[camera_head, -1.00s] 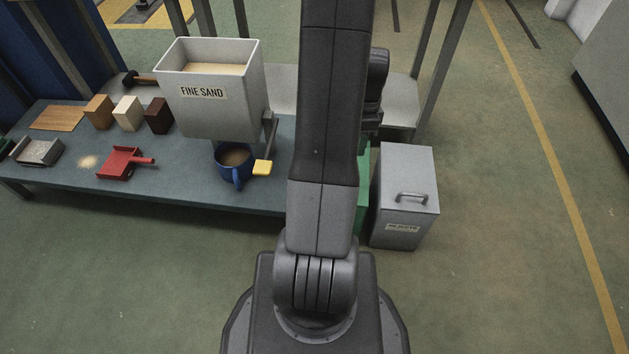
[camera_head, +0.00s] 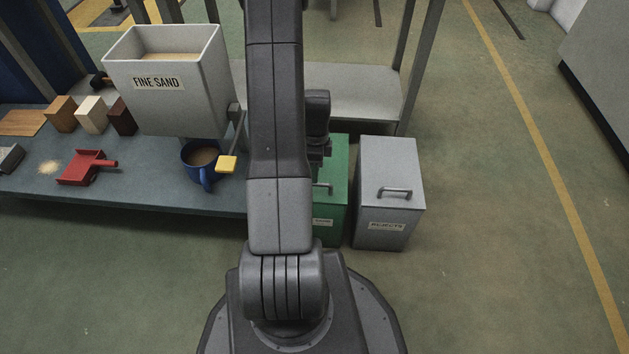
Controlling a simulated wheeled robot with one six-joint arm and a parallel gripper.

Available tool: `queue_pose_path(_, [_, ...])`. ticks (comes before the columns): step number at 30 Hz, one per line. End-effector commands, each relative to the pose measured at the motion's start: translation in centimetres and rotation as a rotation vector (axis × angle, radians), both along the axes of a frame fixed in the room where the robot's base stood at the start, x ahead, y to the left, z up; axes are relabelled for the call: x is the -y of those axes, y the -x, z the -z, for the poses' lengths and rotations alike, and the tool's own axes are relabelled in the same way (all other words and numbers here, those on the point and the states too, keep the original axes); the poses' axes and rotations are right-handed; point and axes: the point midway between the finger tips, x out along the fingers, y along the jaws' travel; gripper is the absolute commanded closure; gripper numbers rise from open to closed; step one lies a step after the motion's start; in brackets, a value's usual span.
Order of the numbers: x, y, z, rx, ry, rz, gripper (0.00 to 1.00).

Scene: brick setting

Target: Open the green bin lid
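The green bin (camera_head: 337,172) stands on the floor beside the bench, its left part hidden behind my arm. Its lid looks shut. Part of a metal handle (camera_head: 323,185) shows on top, and part of a white label shows on its front. My gripper (camera_head: 319,156) is a dark shape just right of my arm, over the back part of the green bin in the picture. Its fingers are too small and dark to tell whether they are open or shut, and I cannot tell whether it touches the lid.
A grey bin labelled REJECTS (camera_head: 388,175) stands close on the green bin's right. On the bench (camera_head: 130,190) at left are a FINE SAND hopper (camera_head: 165,95), a blue mug (camera_head: 194,174), a red scoop (camera_head: 85,168) and small blocks. The floor at right is clear.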

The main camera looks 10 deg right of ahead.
Motion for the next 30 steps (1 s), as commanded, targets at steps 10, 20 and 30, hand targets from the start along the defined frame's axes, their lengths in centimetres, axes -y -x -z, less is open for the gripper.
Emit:
queue_pose_path(10, [-0.2, 0.6, 3.1, 0.0, 0.0, -0.001, 0.66])
queue_pose_path(20, [-0.2, 0.6, 3.1, 0.0, 0.0, -0.001, 0.82])
queue_pose_path(30, [-0.2, 0.6, 3.0, -0.002, -0.001, -0.001, 1.0])
